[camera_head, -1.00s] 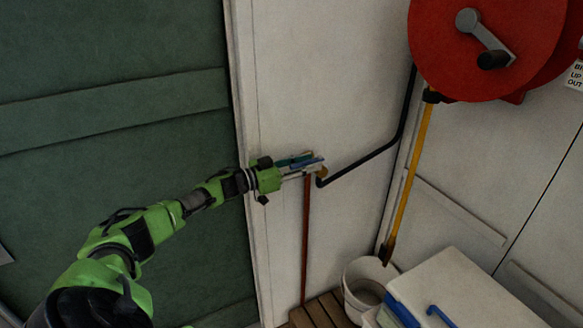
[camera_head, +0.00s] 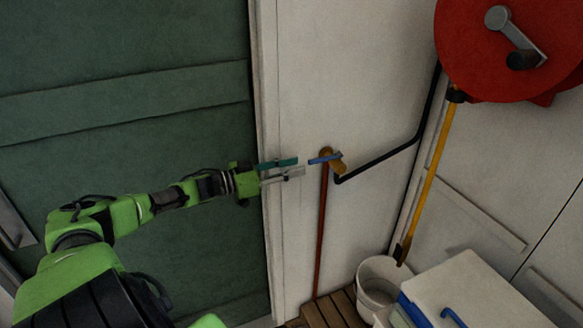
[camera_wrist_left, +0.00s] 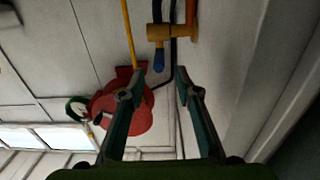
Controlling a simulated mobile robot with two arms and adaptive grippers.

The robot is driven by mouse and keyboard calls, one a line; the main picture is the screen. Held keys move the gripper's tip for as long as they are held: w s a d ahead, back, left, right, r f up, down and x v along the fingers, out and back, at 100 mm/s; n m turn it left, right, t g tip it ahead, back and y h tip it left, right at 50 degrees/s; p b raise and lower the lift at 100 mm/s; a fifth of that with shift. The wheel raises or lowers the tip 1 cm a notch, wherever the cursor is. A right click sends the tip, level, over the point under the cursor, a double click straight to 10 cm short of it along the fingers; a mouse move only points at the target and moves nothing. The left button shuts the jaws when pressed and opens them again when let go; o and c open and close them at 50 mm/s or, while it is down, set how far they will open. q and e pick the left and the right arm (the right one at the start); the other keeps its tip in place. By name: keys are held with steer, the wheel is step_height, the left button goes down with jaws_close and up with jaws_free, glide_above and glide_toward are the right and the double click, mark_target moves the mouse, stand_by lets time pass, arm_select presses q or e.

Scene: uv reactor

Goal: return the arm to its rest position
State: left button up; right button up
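My left arm, green and black, comes in from the lower left in the head view. Its left gripper (camera_head: 283,170) is open and empty, in front of the white wall panel and to the left of a brass valve (camera_head: 336,164) with a blue handle (camera_head: 324,158). A gap shows between the fingertips and the handle. In the left wrist view the two fingers (camera_wrist_left: 151,85) are spread apart, with the valve (camera_wrist_left: 160,32) and its blue handle (camera_wrist_left: 158,62) beyond them. My right gripper is not in view.
A copper pipe (camera_head: 321,235) and a black hose (camera_head: 400,150) meet at the valve. A red hose reel (camera_head: 475,60) hangs at the upper right. A white bucket (camera_head: 372,272) and a white cooler box (camera_head: 485,285) stand below. A green door (camera_head: 120,60) fills the left.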

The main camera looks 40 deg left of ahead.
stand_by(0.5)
arm_select(q)
steer(key=s+a+f+n+g+y, duration=0.1)
steer(key=s+f+n+y, duration=0.15)
steer(key=f, duration=0.85)
steer(key=s+a+f+n+g+y, duration=0.1)
steer(key=s+f+y, duration=0.15)
steer(key=f, duration=0.95)
steer(key=s+d+f+g+y, duration=0.2)
steer(key=s+f, duration=0.4)
steer(key=f, duration=0.4)
steer(key=s+d+f+g+y, duration=0.1)
steer(key=s+d+f+g, duration=0.15)
steer(key=s+f, duration=0.6)
steer(key=s+d+f+g, duration=0.5)
steer(key=s+d+f, duration=0.7)
steer(key=s+f, duration=0.4)
steer(key=s+d+f+m+g+h, duration=0.1)
steer(key=s+d+f+g, duration=0.3)
steer(key=s+d, duration=1)
step_height(320, 180, down, 2)
steer(key=shift+s+d+f, duration=0.1)
steer(key=shift+s+d, duration=0.2)
steer(key=shift+s, duration=0.25)
